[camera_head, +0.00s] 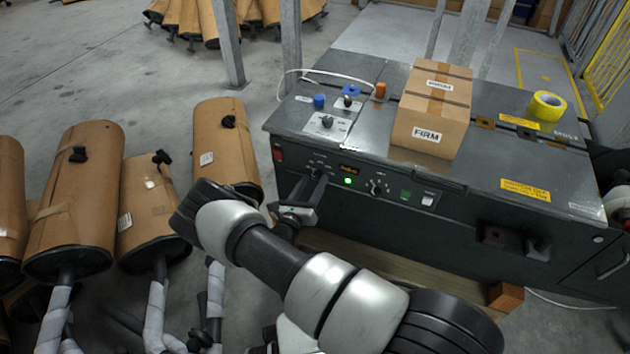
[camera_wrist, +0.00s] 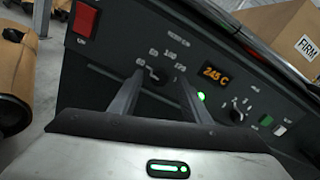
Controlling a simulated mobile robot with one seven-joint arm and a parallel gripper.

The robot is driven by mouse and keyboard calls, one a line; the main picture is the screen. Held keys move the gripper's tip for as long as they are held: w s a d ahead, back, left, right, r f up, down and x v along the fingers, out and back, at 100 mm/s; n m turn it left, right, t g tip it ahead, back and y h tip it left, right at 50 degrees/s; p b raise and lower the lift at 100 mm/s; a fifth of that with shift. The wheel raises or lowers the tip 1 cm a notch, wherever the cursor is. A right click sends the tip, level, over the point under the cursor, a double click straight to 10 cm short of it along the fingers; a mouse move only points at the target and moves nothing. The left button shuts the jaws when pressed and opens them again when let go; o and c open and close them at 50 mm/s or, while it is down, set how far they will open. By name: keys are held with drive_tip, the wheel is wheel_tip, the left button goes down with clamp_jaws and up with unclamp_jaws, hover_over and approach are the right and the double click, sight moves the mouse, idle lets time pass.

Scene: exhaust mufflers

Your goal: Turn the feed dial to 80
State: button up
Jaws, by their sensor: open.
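The dial (camera_wrist: 157,77) with numbers around it, apparently including 60, 80 and 100, sits on the front panel of the dark machine (camera_head: 470,203). It is a dark knob, and its pointer is too blurred to read; the small label above it is also unreadable. My gripper (camera_wrist: 155,78) is open, with one finger on each side of this dial. I cannot tell whether the fingers touch it. In the head view my gripper (camera_head: 311,180) reaches the left part of the panel and mostly hides the dial.
To the right are an orange display (camera_wrist: 215,77) reading about 245 C, a green light (camera_head: 348,181) and another knob (camera_head: 375,188). A red switch (camera_wrist: 86,20) is at left. A cardboard box (camera_head: 432,110) and yellow tape (camera_head: 547,106) lie on top. Wrapped mufflers (camera_head: 75,190) stand left.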

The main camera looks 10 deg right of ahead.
drive_tip(key=shift+x, duration=1.1)
drive_tip(key=c, duration=1)
drive_tip(key=shift+c, duration=0.2)
drive_tip(key=shift+m, duration=0.3)
drive_tip(key=m, duration=0.3)
drive_tip(key=shift+r+p, duration=0.1)
drive_tip(key=shift+p, duration=0.2)
drive_tip(key=shift+m+p, duration=0.5)
drive_tip(key=shift+m, duration=1.8)
